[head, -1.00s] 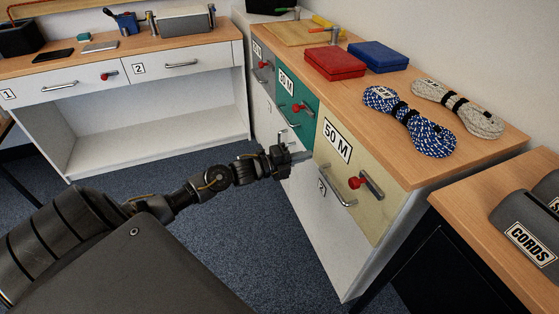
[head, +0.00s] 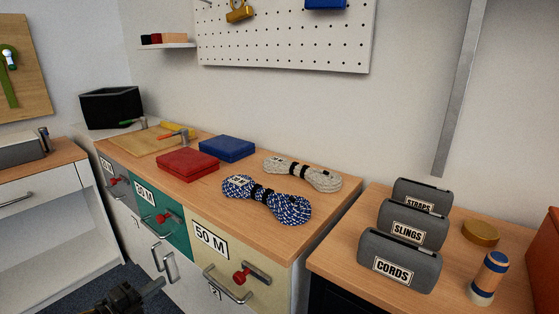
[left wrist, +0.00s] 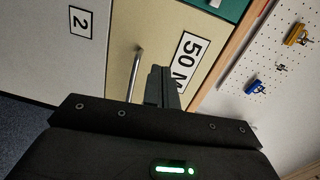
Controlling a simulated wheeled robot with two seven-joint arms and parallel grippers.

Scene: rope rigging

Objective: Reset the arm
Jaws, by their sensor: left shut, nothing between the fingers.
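My left gripper (head: 150,288) shows at the bottom left of the head view, in front of the cabinet's lower doors. In the left wrist view its fingers (left wrist: 160,88) are together with nothing between them. Behind them are the cream "50 M" drawer front (left wrist: 150,45) and a bar handle (left wrist: 136,72); the gripper does not hold the handle. In the head view the cream drawer (head: 228,262), with a red knob and a metal handle, is shut. The teal drawer (head: 160,220) beside it is shut too. My right gripper is not in view.
On the cabinet top lie a blue-white rope coil (head: 268,200), a pale rope coil (head: 302,174), a red case (head: 188,164) and a blue case (head: 228,148). Grey pouches marked "CORDS" (head: 400,262), "SLINGS" and "STRAPS" stand on the right table. Blue floor shows at lower left.

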